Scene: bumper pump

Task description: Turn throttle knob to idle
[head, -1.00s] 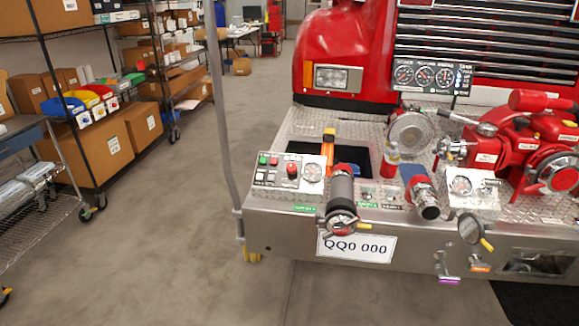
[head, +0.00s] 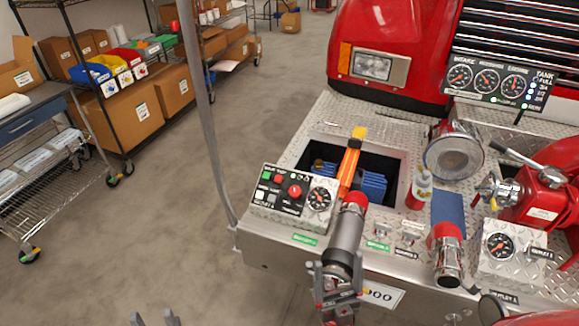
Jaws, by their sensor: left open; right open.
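The control panel (head: 262,208) is a silver box on the left corner of the bumper, with coloured buttons and a gauge (head: 320,199). A round red knob (head: 295,191) stands up on it; I cannot read its label or tell whether it is the throttle knob. My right gripper (head: 336,270) is open, in front of the grey cylinder's lower end, below and right of the panel. Whether it touches the cylinder is unclear. My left gripper (head: 154,318) is open and empty at the bottom edge, over the floor, with only its fingertips showing.
The grey cylinder (head: 346,230) with a red collar stands right of the panel. An orange tool (head: 349,165) leans in an open well behind. A grey pole (head: 200,110) rises at the bumper's left.

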